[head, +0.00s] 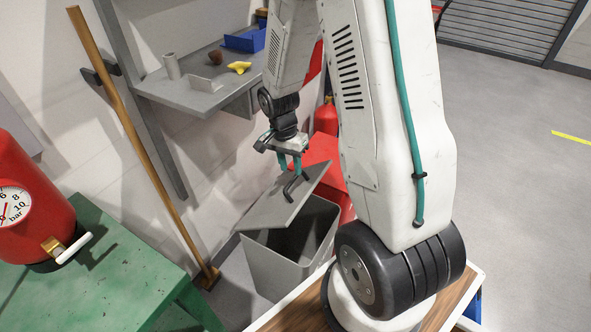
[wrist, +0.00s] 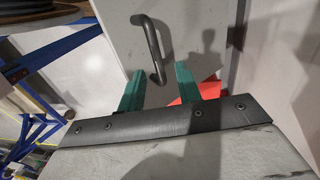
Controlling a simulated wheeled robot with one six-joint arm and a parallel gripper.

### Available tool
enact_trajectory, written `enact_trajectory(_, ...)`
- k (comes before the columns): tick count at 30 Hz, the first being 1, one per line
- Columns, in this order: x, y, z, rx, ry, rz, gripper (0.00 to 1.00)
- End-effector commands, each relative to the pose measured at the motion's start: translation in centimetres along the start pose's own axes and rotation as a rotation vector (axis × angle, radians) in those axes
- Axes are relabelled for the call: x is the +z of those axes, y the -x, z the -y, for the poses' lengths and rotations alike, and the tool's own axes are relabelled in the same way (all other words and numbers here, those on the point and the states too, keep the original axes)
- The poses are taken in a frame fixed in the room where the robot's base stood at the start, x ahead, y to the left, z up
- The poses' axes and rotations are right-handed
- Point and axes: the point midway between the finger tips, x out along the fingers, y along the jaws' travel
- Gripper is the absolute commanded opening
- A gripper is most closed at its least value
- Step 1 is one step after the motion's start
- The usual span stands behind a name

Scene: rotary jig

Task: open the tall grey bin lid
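The tall grey bin (head: 277,272) stands on the floor by the wall. Its grey lid (head: 270,210) is tilted up, and the bin's dark inside shows beneath it. A dark bent handle (head: 293,187) is on the lid's upper face. My gripper (head: 290,166) is just above the handle. In the wrist view the teal fingers of my gripper (wrist: 158,85) are apart. The lower end of the handle (wrist: 153,48) appears between them, with gaps on both sides. The lid's flat face (wrist: 195,35) fills the upper middle of that view.
A red box (head: 325,158) is right behind the bin. A wooden pole (head: 140,140) leans on the wall to the left. A green table (head: 105,275) with a red gauge tank (head: 30,190) is at left. A grey shelf (head: 195,98) holds small parts above. Open floor (head: 515,170) lies at right.

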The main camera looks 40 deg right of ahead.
Motion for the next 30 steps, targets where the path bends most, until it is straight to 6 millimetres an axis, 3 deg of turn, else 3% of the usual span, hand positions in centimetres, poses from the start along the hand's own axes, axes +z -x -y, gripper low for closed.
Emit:
enact_trajectory(6,0.1,-2.6,0.0,0.001,0.002,0.001,0.34)
enact_trajectory(16,-0.1,-3.0,-0.1,0.000,0.000,0.000,0.34)
enact_trajectory(20,-0.1,-3.0,-0.1,-0.001,0.000,0.000,0.01)
enact_trajectory(26,-0.1,-3.0,0.1,-0.003,0.000,-0.001,0.00)
enact_trajectory(30,-0.2,-2.1,1.2,-0.006,0.000,-0.003,0.00)
